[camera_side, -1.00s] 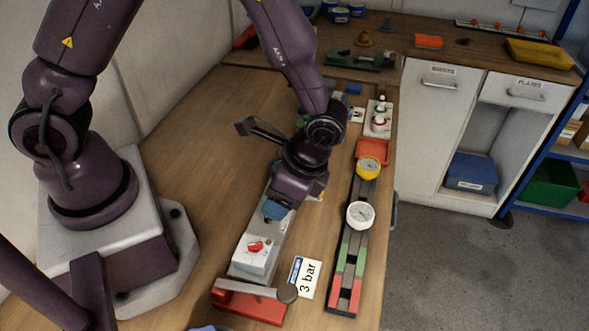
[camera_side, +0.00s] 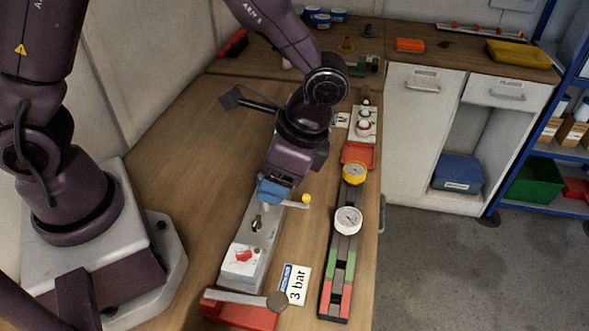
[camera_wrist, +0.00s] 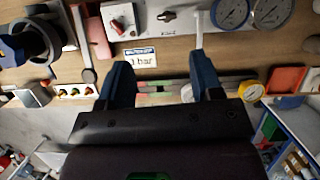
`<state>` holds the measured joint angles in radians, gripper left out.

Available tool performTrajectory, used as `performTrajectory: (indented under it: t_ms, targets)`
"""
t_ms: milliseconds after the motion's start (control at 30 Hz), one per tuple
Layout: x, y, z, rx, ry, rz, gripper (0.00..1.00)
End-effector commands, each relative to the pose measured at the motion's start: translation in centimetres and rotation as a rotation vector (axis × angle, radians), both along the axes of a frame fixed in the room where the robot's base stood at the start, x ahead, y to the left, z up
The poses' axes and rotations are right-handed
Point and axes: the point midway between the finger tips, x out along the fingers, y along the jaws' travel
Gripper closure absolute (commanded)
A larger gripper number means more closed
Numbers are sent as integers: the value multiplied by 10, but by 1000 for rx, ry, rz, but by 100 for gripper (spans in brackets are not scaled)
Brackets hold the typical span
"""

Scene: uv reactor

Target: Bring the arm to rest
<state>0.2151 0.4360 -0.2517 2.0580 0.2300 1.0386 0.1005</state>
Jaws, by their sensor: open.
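My gripper (camera_side: 270,192) is in the middle of the side view, over the far part of a long grey panel (camera_side: 262,248). In the wrist view its two blue fingers (camera_wrist: 160,62) are spread, with nothing held between them. The panel carries a red knob (camera_side: 243,255), which shows in the wrist view too (camera_wrist: 118,27), and a small brass-coloured toggle (camera_side: 257,225). A lever with a yellow knob (camera_side: 306,199) sticks out just right of the fingers. Whether the fingers touch the panel's far fittings is hard to tell in the side view.
A red base with a grey-knobbed lever (camera_side: 278,301) stands at the near end. A "3 bar" card (camera_side: 294,284) and a rail with a white gauge (camera_side: 348,220) and a yellow gauge (camera_side: 354,173) lie to the right. Bare wood (camera_side: 190,165) is left of the panel.

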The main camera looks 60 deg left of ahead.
Motion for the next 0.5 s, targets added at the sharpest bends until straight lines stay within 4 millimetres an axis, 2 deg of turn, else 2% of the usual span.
performTrajectory:
  t_ms: [267, 500]
  targets:
    - [-17, 41, 69, -72, -254, 272, 40]
    - [-45, 76, 124, -181, -514, 504, 40]
